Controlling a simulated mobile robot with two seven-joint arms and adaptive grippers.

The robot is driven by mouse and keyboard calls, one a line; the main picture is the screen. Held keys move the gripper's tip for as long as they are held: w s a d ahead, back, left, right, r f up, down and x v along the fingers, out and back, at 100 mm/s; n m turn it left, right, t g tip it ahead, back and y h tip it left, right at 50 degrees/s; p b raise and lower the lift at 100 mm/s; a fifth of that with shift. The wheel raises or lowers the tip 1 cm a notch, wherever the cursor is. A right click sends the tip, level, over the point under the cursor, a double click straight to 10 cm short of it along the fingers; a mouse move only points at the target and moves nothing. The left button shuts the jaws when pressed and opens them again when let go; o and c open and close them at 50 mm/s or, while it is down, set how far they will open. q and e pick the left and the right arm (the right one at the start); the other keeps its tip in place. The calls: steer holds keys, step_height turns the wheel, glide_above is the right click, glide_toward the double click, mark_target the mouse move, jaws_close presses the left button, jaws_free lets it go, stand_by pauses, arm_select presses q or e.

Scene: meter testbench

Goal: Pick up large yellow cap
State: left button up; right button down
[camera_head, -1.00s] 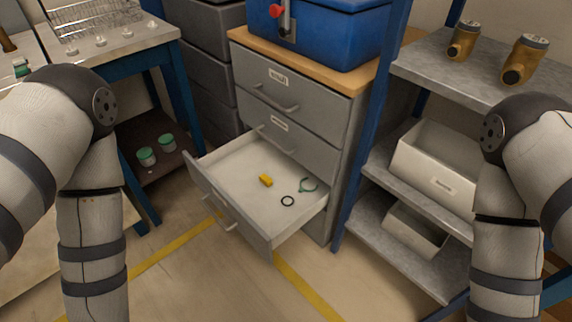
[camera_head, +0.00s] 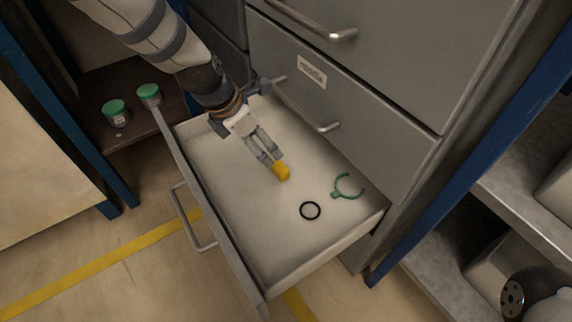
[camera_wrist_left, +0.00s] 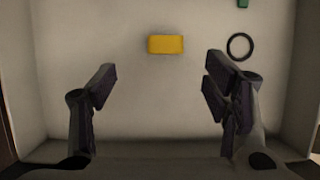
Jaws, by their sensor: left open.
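The large yellow cap (camera_head: 283,171) lies on the floor of the open drawer (camera_head: 245,235). My left gripper (camera_head: 268,157) reaches down into the drawer from the upper left, its fingertips close to the cap in the head view. In the left wrist view the cap (camera_wrist_left: 165,44) shows as a yellow block ahead of the fingertips. My left gripper (camera_wrist_left: 157,85) is open there, with nothing between its fingers. The cap is fully visible in that view. My right gripper is not in view.
A black ring (camera_head: 310,210) and a green clip-like ring (camera_head: 348,188) lie in the drawer right of the cap. Drawer walls surround the gripper. The cabinet front (camera_head: 345,75) rises behind. Two green-lidded jars (camera_head: 115,112) (camera_head: 149,95) stand on a shelf at left.

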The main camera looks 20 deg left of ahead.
mark_target(277, 167)
arm_select(q)
steer(key=b+x, duration=0.1)
steer(key=x, duration=0.2)
steer(key=b+x, duration=0.2)
steer(key=x, duration=0.2)
steer(key=s+b+x, duration=0.1)
steer(key=x, duration=0.2)
steer(key=shift+w+d+f+b, duration=0.1)
steer(key=shift+d+f+b, duration=0.05)
steer(key=shift+f+b, duration=0.25)
steer(key=shift+r, duration=0.15)
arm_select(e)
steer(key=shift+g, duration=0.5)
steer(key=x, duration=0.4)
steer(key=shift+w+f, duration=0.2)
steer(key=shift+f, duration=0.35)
arm_select(q)
steer(key=c, duration=0.9)
